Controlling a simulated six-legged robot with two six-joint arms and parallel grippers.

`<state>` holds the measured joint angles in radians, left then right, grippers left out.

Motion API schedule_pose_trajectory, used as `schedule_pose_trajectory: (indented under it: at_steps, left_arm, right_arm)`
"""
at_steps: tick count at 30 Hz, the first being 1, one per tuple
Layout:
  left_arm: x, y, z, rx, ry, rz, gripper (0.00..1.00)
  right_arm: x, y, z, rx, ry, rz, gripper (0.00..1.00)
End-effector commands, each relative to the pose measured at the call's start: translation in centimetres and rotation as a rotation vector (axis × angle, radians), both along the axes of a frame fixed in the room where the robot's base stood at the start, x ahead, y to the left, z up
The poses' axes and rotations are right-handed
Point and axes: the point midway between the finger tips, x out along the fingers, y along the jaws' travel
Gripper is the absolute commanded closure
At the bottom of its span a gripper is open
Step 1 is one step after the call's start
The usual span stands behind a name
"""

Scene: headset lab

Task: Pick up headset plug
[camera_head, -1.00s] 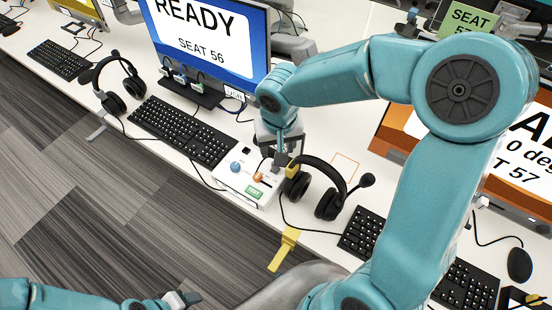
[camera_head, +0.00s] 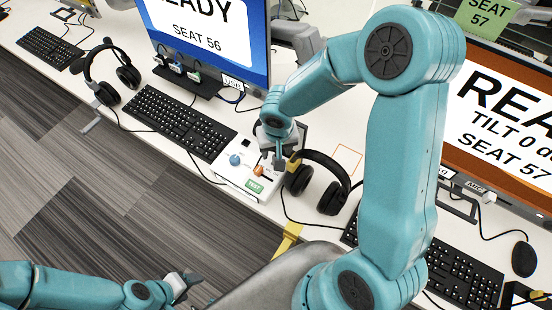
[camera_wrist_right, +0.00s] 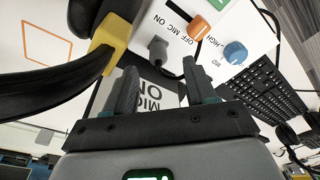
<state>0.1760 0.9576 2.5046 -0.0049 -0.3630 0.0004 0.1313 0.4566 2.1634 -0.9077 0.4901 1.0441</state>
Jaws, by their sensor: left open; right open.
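In the right wrist view a small grey plug (camera_wrist_right: 158,48) with a cable sits on the white test box (camera_wrist_right: 222,18), beside the MIC ON/OFF marking. My right gripper (camera_wrist_right: 162,78) is open, with the plug just beyond the gap between its fingertips. In the head view my right gripper (camera_head: 276,160) is low over the test box (camera_head: 230,180), and the plug cannot be made out there. A black headset (camera_head: 322,182) is right of the box. My left gripper (camera_head: 186,286) is open and empty at the bottom, away from the desk.
The box carries a blue knob (camera_head: 235,160), an orange knob (camera_head: 259,170) and a green TEST label (camera_head: 255,186). A yellow block (camera_wrist_right: 112,40) is close to the right gripper. Keyboards (camera_head: 180,123) and monitors (camera_head: 212,40) stand on either side. A yellow strip (camera_head: 288,240) is at the desk's front.

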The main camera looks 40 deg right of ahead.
Motion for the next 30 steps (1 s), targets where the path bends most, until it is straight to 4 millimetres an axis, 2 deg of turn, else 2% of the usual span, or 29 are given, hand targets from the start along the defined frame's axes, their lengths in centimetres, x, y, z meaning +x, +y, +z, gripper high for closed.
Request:
schedule_pose_trajectory:
  at_steps: [9, 12, 18, 19, 24, 30]
  left_arm:
    - [0.0, 0.0, 0.0, 0.000, 0.000, 0.000, 0.41]
    - [0.0, 0.0, 0.0, 0.000, 0.000, 0.000, 0.41]
    - [0.0, 0.0, 0.0, 0.000, 0.000, 0.000, 0.41]
    - [0.0, 0.0, 0.0, 0.000, 0.000, 0.000, 0.41]
    - [0.0, 0.0, 0.0, 0.000, 0.000, 0.000, 0.41]
    - [0.0, 0.0, 0.0, 0.000, 0.000, 0.000, 0.41]
  right_arm:
    - [0.7, -0.6, -4.5, 0.000, 0.002, 0.000, 0.44]
    - [0.9, -0.6, -5.2, 0.000, 0.001, 0.000, 0.44]
    - [0.9, -0.6, -5.2, 0.000, -0.001, 0.000, 0.44]
    - [0.9, -0.6, -5.2, 0.000, 0.000, 0.000, 0.48]
    - [0.9, -0.6, -5.2, 0.000, 0.000, 0.000, 1.00]
    - [0.9, -0.6, -5.1, 0.000, 0.000, 0.000, 1.00]
